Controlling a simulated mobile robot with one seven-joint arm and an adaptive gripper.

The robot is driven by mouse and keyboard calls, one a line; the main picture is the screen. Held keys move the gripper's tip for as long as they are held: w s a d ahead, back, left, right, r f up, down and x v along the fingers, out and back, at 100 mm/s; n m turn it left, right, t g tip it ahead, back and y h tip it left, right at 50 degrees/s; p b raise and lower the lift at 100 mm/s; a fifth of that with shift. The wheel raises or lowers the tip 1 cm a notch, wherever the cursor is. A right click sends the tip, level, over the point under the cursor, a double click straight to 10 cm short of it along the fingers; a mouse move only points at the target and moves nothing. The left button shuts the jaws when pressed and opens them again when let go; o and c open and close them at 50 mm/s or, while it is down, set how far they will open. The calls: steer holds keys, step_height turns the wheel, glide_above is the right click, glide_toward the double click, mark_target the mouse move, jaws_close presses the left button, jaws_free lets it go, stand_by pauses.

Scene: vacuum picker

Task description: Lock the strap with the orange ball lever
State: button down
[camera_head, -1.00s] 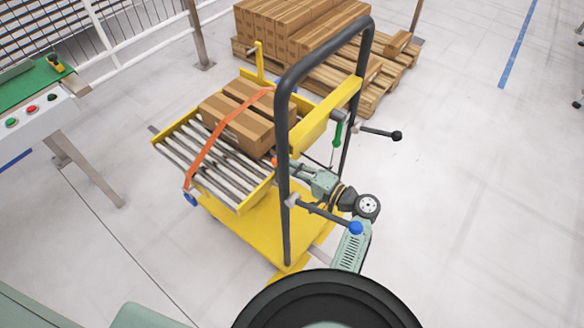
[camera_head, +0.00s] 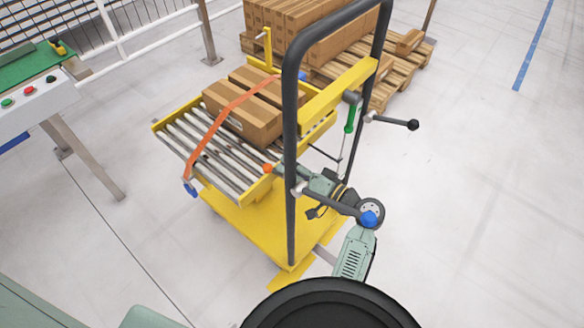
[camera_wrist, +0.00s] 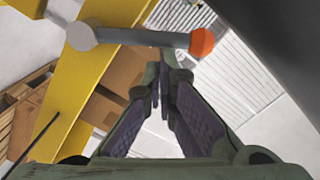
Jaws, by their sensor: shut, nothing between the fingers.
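The orange ball (camera_head: 267,168) of the lever shows at the cart's near side, just left of the dark upright. In the wrist view the ball (camera_wrist: 202,42) sits on the right end of a grey lever rod (camera_wrist: 140,37), near a yellow frame bar. My gripper (camera_wrist: 160,88) is shut and empty, its fingertips below the rod in the picture; whether they touch it I cannot tell. In the head view my gripper (camera_head: 308,178) reaches past the upright, its tips partly hidden. The orange strap (camera_head: 207,138) runs over the cardboard boxes (camera_head: 245,112) on the roller bed.
The cart's dark tubular handle (camera_head: 290,130) stands close to my arm. A blue ball lever (camera_head: 369,219) overlaps my wrist in the picture. A black ball lever (camera_head: 413,124) and a green handle (camera_head: 350,118) are to the right. Floor at far right is clear.

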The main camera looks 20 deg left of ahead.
steer(key=shift+s+a+f+b, duration=0.15)
steer(key=shift+s+b, duration=0.2)
steer(key=shift+s, duration=0.15)
stand_by(0.5)
